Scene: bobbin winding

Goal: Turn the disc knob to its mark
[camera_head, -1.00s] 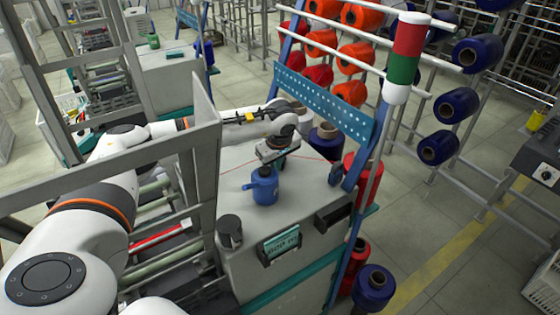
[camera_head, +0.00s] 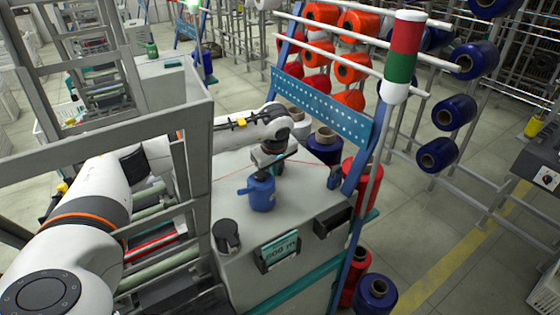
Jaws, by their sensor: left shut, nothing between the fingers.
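A blue round piece (camera_head: 262,196) with a small side tab stands on the grey machine top (camera_head: 300,190). I cannot tell for certain whether it is the disc knob, and no mark is readable. My left gripper (camera_head: 262,172) is shut and empty, pointing down right over the blue piece and hiding its top. I cannot tell whether the fingers touch it. A dark grey cylinder (camera_head: 227,236) stands at the machine's front left corner. My right gripper is out of view.
A display (camera_head: 279,249) and a dark open box (camera_head: 333,220) sit on the machine's front. A blue perforated rail (camera_head: 322,107) stands behind. A grey frame post (camera_head: 197,170) stands close to my left arm. A red thread crosses the machine top.

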